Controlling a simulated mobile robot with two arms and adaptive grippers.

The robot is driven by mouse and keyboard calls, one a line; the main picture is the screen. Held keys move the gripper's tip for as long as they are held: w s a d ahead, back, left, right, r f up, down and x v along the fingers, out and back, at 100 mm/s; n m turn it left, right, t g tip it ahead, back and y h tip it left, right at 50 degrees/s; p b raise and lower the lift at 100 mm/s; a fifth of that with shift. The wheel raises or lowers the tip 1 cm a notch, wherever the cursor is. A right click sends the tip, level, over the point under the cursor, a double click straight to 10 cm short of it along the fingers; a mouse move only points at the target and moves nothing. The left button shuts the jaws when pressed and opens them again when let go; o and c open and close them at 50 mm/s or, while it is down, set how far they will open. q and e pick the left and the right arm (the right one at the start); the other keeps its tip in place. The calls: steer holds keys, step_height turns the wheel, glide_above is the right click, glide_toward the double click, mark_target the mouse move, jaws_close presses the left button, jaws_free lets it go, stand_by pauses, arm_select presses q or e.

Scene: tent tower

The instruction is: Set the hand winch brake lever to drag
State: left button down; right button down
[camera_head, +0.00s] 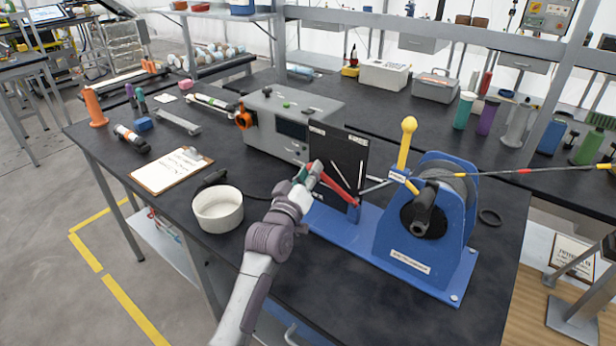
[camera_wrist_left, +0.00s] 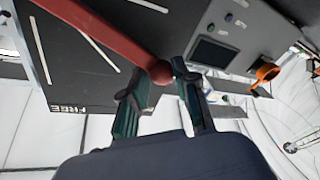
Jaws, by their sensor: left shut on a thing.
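The hand winch (camera_head: 432,225) is a blue frame with a grey drum, bolted to a blue base plate on the dark bench. Its red brake lever (camera_head: 338,184) slants up and left in front of a black upright panel (camera_head: 342,150) with white lines and small labels. My left gripper (camera_head: 308,176) is shut on the brake lever at its knob end. In the left wrist view the lever's round knob (camera_wrist_left: 163,70) sits between the green-sided fingers (camera_wrist_left: 165,88). A FREE label (camera_wrist_left: 68,108) is on the panel's corner there. My right gripper is not in view.
A white bowl (camera_head: 217,209) stands left of my left arm, and a clipboard (camera_head: 172,171) lies beyond it. A grey box (camera_head: 289,124) with a display stands behind the panel. A yellow-knobbed lever (camera_head: 406,143) rises beside the drum; a rope runs off to the right.

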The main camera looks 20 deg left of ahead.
arm_select(q)
steer(key=shift+s+d+r+m+t+h+p, duration=0.15)
steer(key=shift+d+r+m+h+p, duration=0.15)
steer(key=shift+r+m, duration=0.35)
steer(key=shift+s+d+r+m+t+h+p, duration=0.1)
steer(key=shift+d+r+m+p, duration=0.25)
steer(key=shift+m, duration=0.55)
steer(key=shift+s+d+r+m+t+h+p, duration=0.1)
steer(key=shift+s+d+r+m+h+p, duration=0.1)
steer(key=shift+d+r+m, duration=0.45)
steer(key=shift+a+f, duration=0.1)
steer(key=shift+a, duration=0.05)
steer(key=c, duration=1)
jaws_free()
steer(key=shift+a, duration=0.1)
steer(key=shift+o, duration=0.2)
